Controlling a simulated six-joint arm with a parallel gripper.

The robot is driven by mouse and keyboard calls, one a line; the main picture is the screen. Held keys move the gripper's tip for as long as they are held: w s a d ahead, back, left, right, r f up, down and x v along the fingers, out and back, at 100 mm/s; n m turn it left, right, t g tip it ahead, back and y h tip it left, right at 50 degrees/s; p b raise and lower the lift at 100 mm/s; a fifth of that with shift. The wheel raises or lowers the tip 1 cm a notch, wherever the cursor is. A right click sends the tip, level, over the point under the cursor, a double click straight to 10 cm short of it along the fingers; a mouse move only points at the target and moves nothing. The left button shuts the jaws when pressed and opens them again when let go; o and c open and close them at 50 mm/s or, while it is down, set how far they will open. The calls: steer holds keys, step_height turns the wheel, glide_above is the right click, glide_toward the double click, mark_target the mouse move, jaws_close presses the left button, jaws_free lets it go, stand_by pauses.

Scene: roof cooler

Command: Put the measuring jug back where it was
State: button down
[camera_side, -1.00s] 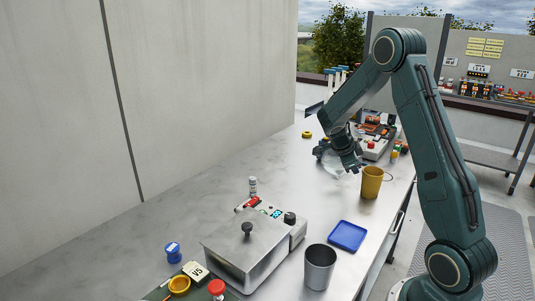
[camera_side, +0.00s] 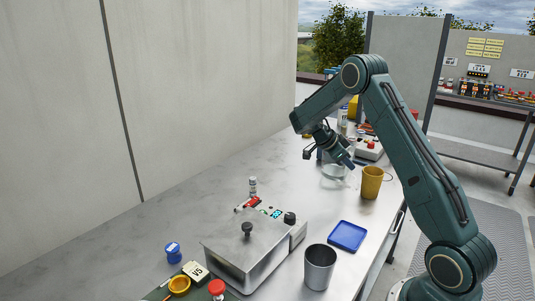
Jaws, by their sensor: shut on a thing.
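The measuring jug (camera_side: 334,173) appears as a clear, see-through vessel just left of the yellow mug, on the far half of the steel bench. My gripper (camera_side: 340,160) is over its upper part, tilted, and shut on it. The fingers and the jug's rim overlap, so the exact grip is hard to see. I cannot tell whether the jug's base touches the bench.
The yellow mug (camera_side: 371,183) stands close to the right of the jug. A blue tray (camera_side: 347,236), a grey metal cup (camera_side: 319,267) and a steel bath with controls (camera_side: 245,250) are nearer. Devices crowd the far end. The bench's left-middle is clear.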

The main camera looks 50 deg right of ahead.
steer(key=shift+w+r+g, duration=0.15)
steer(key=shift+w+g, duration=0.05)
steer(key=shift+g, duration=0.1)
steer(key=shift+r, duration=0.1)
